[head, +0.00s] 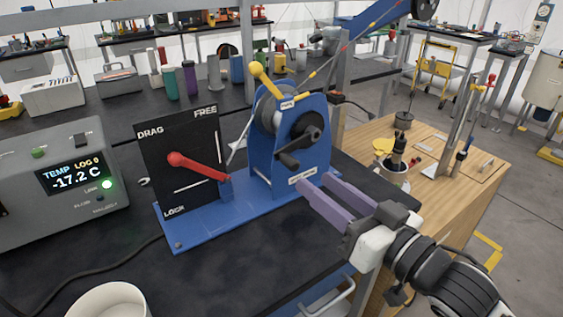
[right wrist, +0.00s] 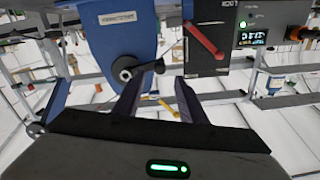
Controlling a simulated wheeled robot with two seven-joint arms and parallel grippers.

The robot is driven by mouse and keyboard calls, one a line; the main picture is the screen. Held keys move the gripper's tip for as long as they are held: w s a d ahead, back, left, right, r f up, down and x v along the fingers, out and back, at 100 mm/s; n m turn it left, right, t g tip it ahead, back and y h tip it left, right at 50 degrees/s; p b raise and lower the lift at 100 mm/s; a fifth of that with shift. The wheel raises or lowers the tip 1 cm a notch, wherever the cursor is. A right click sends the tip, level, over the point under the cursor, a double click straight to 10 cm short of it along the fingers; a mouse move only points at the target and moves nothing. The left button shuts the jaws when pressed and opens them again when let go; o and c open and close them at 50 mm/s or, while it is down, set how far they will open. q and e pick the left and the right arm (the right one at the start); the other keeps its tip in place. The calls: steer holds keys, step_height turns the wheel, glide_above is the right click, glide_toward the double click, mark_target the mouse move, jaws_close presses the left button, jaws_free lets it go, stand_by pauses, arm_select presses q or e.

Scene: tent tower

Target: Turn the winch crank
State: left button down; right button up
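The winch has a blue frame (head: 262,170) on a blue base plate, with a grey drum. Its black crank (head: 294,152) is on the side facing me, with the grip at the lower left of the hub. My right gripper (head: 315,179) has two purple fingers, parted and empty, just below and right of the crank. In the right wrist view the crank (right wrist: 146,67) shows just beyond the fingertips (right wrist: 156,81). The fingers look apart from it; the exact gap is unclear. My left gripper is not in view.
A black panel marked DRAG, FREE and LOCK with a red lever (head: 196,165) stands left of the winch. A yellow-knobbed lever (head: 263,78) rises above the drum. A grey temperature box (head: 62,185) is at left, a white bowl (head: 108,302) at front. Wooden bench (head: 455,205) lies right.

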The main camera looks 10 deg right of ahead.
mark_target(296, 168)
steer(key=p+x, duration=0.1)
steer(key=x, duration=0.7)
steer(key=shift+w, duration=0.1)
jaws_close()
